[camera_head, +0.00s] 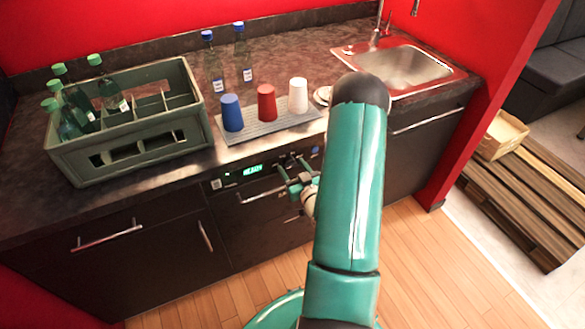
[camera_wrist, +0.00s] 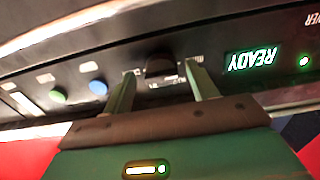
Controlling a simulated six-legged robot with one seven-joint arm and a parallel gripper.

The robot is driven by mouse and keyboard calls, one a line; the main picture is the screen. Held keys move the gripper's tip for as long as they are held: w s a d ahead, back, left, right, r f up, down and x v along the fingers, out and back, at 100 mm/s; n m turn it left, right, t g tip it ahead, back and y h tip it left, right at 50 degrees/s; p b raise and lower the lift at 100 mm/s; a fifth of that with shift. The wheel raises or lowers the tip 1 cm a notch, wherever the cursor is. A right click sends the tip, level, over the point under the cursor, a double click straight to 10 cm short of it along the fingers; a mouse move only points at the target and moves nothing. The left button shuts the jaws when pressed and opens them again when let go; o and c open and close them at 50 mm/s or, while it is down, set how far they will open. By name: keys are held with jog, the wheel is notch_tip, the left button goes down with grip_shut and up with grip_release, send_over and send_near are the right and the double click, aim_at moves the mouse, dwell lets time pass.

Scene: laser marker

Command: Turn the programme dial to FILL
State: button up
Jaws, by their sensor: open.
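The programme dial (camera_wrist: 160,66) is a dark round knob on the dark front panel in the wrist view. Small pale markings sit around it, too blurred to read. My gripper (camera_wrist: 160,75) is open, with one green finger on each side of the dial. I cannot tell whether the fingers touch it. In the head view my gripper (camera_head: 298,178) is at the machine's panel and largely covers the dial area. The lit green display (camera_wrist: 252,60) reads READY, upside down in the wrist view; it also shows in the head view (camera_head: 253,170).
A blue button (camera_wrist: 98,87) and a green button (camera_wrist: 58,96) lie left of the dial in the wrist view. A handle (camera_head: 262,193) runs below the panel. Cups stand on a grey mat (camera_head: 250,135) above, beside a bottle crate (camera_head: 180,140).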

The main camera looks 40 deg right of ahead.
jog(key=shift+w, duration=0.35)
jog(key=shift+c, duration=0.5)
jog(key=c, duration=0.9)
